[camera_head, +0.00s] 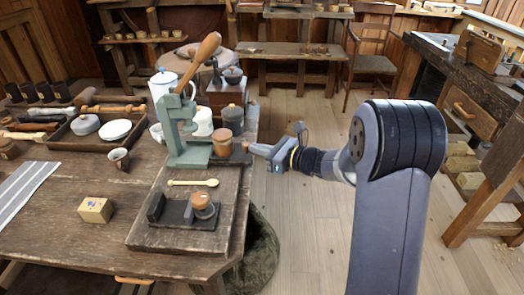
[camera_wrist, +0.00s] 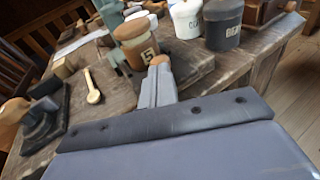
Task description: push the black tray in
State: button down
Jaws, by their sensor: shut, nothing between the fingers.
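A black tray (camera_head: 238,158) juts out from the right side of the green press (camera_head: 186,130). A jar with a wooden lid (camera_head: 222,141) stands on it; in the wrist view this jar (camera_wrist: 133,45) bears a "5". My gripper (camera_head: 254,149) is shut and empty at the tray's right end, pointing left. In the wrist view my gripper (camera_wrist: 157,85) is close to a small wooden knob (camera_wrist: 159,60) at the tray's near end (camera_wrist: 192,68). I cannot tell whether they touch.
Pale canisters and a dark canister (camera_head: 232,116) stand behind the press.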

aim_at(227, 147)
jog(key=a+b, duration=0.2)
jog(key=a, duration=0.7)
jog(key=shift+w+f, duration=0.1)
jog(key=shift+w, duration=0.05)
jog(key=shift+a, duration=0.3)
jog(key=shift+r, duration=0.2)
jog(key=shift+a, duration=0.1)
jog(key=shift+d, duration=0.3)
jog(key=p+v, duration=0.1)
jog(key=v, duration=1.3)
jog(key=shift+a+f, duration=0.1)
jog(key=shift+a, duration=0.05)
